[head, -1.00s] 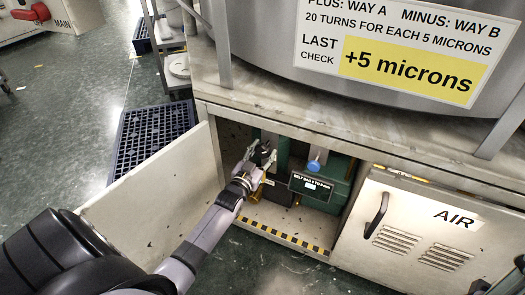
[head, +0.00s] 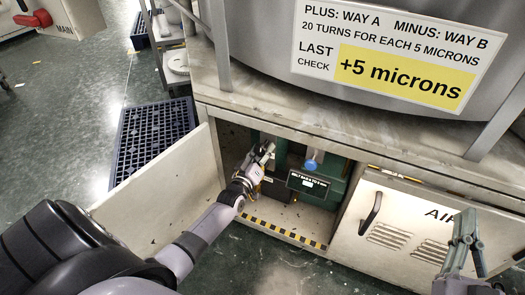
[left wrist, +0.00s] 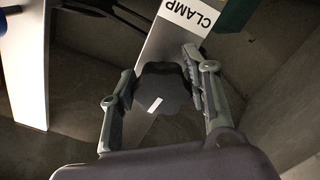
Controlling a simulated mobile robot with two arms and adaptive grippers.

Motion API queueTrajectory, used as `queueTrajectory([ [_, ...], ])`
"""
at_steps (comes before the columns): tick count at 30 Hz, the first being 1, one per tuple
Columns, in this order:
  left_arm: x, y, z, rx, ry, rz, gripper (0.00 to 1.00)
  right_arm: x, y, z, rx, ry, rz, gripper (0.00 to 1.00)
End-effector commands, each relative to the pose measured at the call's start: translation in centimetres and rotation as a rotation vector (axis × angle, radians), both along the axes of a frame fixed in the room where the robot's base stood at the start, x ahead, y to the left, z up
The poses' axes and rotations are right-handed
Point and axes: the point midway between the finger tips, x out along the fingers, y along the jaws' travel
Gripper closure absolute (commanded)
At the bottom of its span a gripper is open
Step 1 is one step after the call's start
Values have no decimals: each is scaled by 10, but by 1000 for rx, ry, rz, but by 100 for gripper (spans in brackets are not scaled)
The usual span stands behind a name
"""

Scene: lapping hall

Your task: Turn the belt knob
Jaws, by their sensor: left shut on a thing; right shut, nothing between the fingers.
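A blue knob (head: 311,164) sits inside the open cabinet, above a small black plate (head: 309,184) whose white lettering seems to begin with "BELT". My left gripper (head: 264,152) reaches into the cabinet, left of the blue knob and apart from it. In the left wrist view its fingers are shut on a black lobed knob (left wrist: 162,90) with a white mark. That knob sits on a pale bar with a "CLAMP" label (left wrist: 188,13). My left gripper mostly hides this knob in the head view. My right gripper (head: 468,220) is shut and empty in front of the AIR door.
The cabinet's open door (head: 155,190) stands to the left of my left arm. A yellow-black striped edge (head: 285,235) runs along the cabinet's front sill. The AIR door (head: 400,215) is closed. A sign (head: 395,50) above reads "+5 microns". A dark grate (head: 150,135) lies on the floor.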

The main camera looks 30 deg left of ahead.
Motion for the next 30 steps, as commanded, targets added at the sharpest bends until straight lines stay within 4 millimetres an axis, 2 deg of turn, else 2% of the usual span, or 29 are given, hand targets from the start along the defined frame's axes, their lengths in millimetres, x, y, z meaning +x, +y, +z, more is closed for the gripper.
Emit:
queueTrajectory([
  [8,0,0,0,-75,-10,0,84,1,0,-5,-7,27,-2,100],
  [22,0,0,0,-87,-13,1,84,1,-1,-6,-9,33,-3,100],
  [23,0,0,0,-86,-13,1,55,1,-1,-6,-9,33,-3,100],
  [30,0,0,0,-86,-13,0,39,1,-1,-6,-9,32,-2,100],
])
